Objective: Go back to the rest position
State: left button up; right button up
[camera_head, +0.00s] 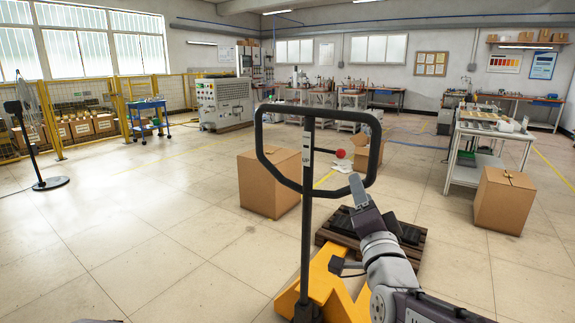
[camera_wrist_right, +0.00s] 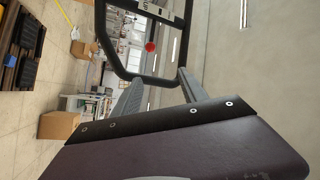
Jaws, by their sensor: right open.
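My right gripper (camera_head: 356,188) is open, close to the lower right corner of the black loop handle (camera_head: 300,186) of a yellow pallet jack (camera_head: 322,285). In the right wrist view, my right gripper's two grey fingers (camera_wrist_right: 159,88) stand apart with no object held. The handle's dark bar (camera_wrist_right: 103,30) shows past the fingertips there. I cannot tell whether the fingers touch it.
A wooden pallet (camera_head: 334,238) with dark blocks lies behind the jack. Cardboard boxes stand left (camera_head: 268,183) and right (camera_head: 504,200), the latter near a workbench (camera_head: 463,177). A fan stand (camera_head: 50,184) is far left.

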notch_tip(320, 180, down, 26)
jog(key=s+d+n+g, duration=0.2)
jog(key=n+g, duration=0.2)
jog(key=g, duration=0.6)
jog(key=s+f+n+g, duration=0.4)
jog(key=s+f+g, duration=0.15)
jog(key=s, duration=0.45)
jog(key=s+f+n+g, duration=0.35)
jog(key=s+f, duration=0.35)
jog(key=s, duration=0.3)
pick_arm(q)
notch_tip(320, 180, up, 25)
jog(key=p, duration=2.5)
jog(key=shift+w+r, duration=0.15)
jog(key=shift+w, duration=0.3)
pick_arm(e)
notch_tip(320, 180, up, 25)
jog(key=shift+w+a+g+y, duration=0.2)
jog(key=shift+w+g+y, duration=0.1)
